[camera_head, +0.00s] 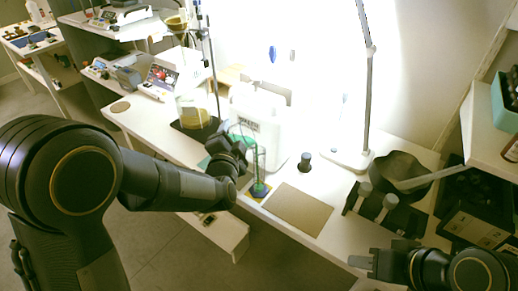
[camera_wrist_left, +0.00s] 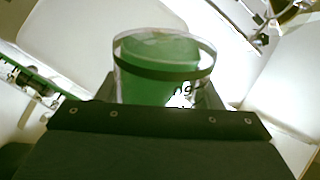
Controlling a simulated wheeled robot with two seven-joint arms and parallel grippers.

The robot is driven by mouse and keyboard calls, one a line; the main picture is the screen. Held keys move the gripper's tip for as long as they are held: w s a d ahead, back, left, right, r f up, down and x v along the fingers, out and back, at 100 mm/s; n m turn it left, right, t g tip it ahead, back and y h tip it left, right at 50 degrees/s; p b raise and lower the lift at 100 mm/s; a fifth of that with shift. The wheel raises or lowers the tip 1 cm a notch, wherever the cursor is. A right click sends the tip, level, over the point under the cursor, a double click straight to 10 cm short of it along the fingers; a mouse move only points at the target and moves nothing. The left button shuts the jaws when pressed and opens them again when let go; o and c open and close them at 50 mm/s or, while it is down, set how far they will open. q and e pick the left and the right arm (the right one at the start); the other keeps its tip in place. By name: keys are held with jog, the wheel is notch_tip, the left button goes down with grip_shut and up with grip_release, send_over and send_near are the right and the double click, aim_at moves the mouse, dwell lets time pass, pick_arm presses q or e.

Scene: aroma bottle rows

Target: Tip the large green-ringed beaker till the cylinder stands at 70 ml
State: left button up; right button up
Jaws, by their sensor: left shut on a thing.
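My left gripper (camera_head: 238,158) is shut on the large beaker (camera_head: 240,133), seen partly behind the gripper in the head view. In the left wrist view the clear beaker (camera_wrist_left: 165,78) holds green contents and has a dark band below its rim and dark print on its side. The slim clear cylinder (camera_head: 259,168) stands upright on the table just right of my left gripper, with green-blue at its base. Its level and marks are too small to read. My right gripper (camera_head: 366,262) is at the lower right, away from both, with its finger gap unclear.
A white jug (camera_head: 270,130) stands behind the cylinder. A brown mat (camera_head: 298,209) lies to the right, with a small dark bottle (camera_head: 305,161) behind it. A lamp stand (camera_head: 352,158), a dark bowl (camera_head: 400,171) and a black rack (camera_head: 385,213) fill the right side.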

pick_arm(q)
jog(key=shift+f+m+p, duration=0.1)
jog(key=shift+m+p, duration=0.2)
jog(key=shift+m, duration=0.1)
dwell(1.5)
jog(key=shift+r+m+p, duration=0.25)
jog(key=shift+m+p, duration=0.15)
jog(key=shift+p, duration=0.45)
dwell(3.8)
dwell(0.5)
jog(key=shift+f+n+b, duration=0.15)
jog(key=shift+n+b, duration=0.35)
jog(key=shift+b, duration=0.3)
jog(key=shift+n+b, duration=0.5)
jog(key=shift+b, duration=0.05)
jog(key=shift+r+n, duration=0.2)
jog(key=shift+n, duration=0.1)
